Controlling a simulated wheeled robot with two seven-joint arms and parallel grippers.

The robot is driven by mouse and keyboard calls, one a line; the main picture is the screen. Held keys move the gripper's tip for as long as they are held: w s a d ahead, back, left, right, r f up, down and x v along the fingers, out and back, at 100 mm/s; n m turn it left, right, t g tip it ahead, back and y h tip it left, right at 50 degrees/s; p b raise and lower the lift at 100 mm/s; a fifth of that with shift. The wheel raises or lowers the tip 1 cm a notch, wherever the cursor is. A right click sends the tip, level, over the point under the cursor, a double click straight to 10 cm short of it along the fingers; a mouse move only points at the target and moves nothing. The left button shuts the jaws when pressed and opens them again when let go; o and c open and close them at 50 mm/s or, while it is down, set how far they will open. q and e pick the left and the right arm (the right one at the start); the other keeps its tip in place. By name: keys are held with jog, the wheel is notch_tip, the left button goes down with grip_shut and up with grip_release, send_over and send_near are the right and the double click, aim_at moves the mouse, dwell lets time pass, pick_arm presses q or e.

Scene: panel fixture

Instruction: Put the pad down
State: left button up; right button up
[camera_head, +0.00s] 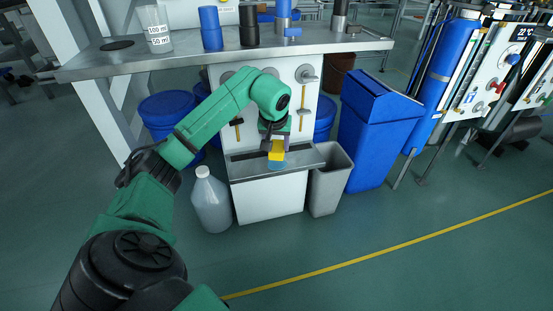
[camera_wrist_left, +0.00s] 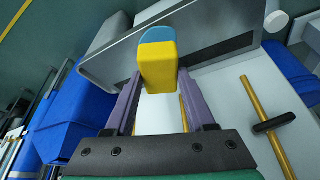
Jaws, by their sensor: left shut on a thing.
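The pad (camera_head: 277,154) is a small block, yellow on the part nearer my gripper and blue at its far end. It also shows in the wrist view (camera_wrist_left: 157,66), between the purple fingers. My left gripper (camera_head: 275,143) is shut on the pad and points down over the grey metal ledge (camera_head: 301,157) at the foot of the white panel fixture (camera_head: 300,110). The ledge has a dark recessed strip. In the wrist view the pad's blue end overlaps the ledge (camera_wrist_left: 225,38); I cannot tell whether they touch. My right gripper is not in view.
A translucent jug (camera_head: 211,201) stands left of the fixture's white base, and a grey bin (camera_head: 328,182) and blue bin (camera_head: 377,135) stand right. A metal bench (camera_head: 330,42) with cups spans above. Knobs and brass rods project from the panel. The front floor is clear.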

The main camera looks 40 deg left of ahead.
aim_at(277, 154)
pick_arm(q)
notch_tip(277, 154, down, 5)
jog(key=b, duration=0.2)
jog(key=shift+r+b, duration=0.1)
jog(key=shift+b, duration=0.25)
jog(key=shift+w+a+r, duration=0.1)
jog(key=shift+a, duration=0.05)
jog(key=shift+r, duration=0.15)
jog(key=o, duration=1.3)
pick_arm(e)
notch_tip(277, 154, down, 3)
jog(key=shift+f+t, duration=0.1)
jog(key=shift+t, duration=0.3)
